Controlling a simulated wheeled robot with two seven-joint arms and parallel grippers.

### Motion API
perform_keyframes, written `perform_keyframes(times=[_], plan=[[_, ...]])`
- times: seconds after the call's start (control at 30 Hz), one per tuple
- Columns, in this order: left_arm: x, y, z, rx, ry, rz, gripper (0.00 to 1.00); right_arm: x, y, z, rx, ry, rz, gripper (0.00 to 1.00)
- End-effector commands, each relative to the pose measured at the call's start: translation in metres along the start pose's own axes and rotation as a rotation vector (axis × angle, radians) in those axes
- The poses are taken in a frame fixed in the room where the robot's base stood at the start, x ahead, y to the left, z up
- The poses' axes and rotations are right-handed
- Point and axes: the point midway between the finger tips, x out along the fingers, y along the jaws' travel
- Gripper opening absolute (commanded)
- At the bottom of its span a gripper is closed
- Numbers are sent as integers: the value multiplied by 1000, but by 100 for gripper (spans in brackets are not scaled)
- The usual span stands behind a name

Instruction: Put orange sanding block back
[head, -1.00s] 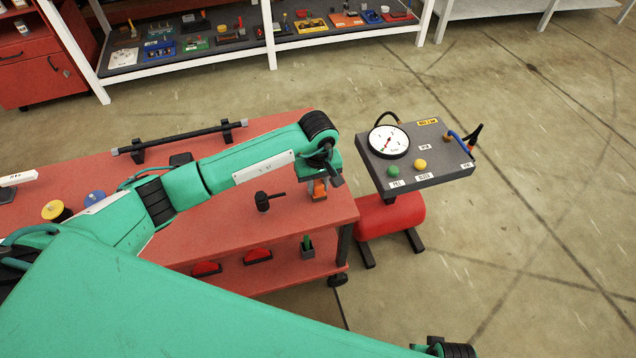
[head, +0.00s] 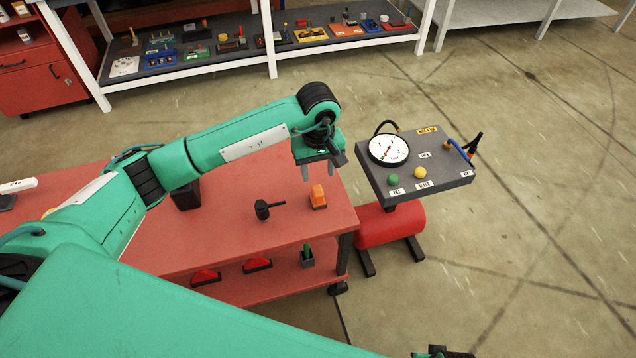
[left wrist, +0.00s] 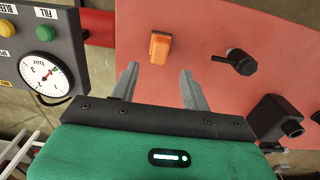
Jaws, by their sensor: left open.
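The orange sanding block (head: 318,196) stands on the red tabletop (head: 230,230), near its right end. It also shows in the left wrist view (left wrist: 160,47), beyond my fingertips and apart from them. My left gripper (head: 319,172) is open and empty, above and a little behind the block in the head view. Its two separated fingers show in the left wrist view (left wrist: 160,82), with nothing between them. My right gripper is not clearly in view.
A black tool (head: 266,209) lies left of the block. A panel with a gauge (head: 389,149) and a red tank (head: 390,222) stands just right of the table. Red pieces (head: 257,265) sit on the lower shelf. A long shelf (head: 190,60) with several items stands at the back.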

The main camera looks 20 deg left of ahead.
Motion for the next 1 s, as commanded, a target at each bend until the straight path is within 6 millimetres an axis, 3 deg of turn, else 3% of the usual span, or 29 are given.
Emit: perform_keyframes(times=[0.23,0.8,0.9,1.0], plan=[[-27,0,0,0,1,-1,47,-4,0,-7,0,15,1,36],[-28,1,1,0,-4,4,47,-2,-1,1,1,1,-1,36],[-24,9,14,-6,-45,51,47,-3,-1,0,0,4,-1,36],[-19,31,47,-35,-157,171,47,-3,-1,-1,0,5,-1,36]])
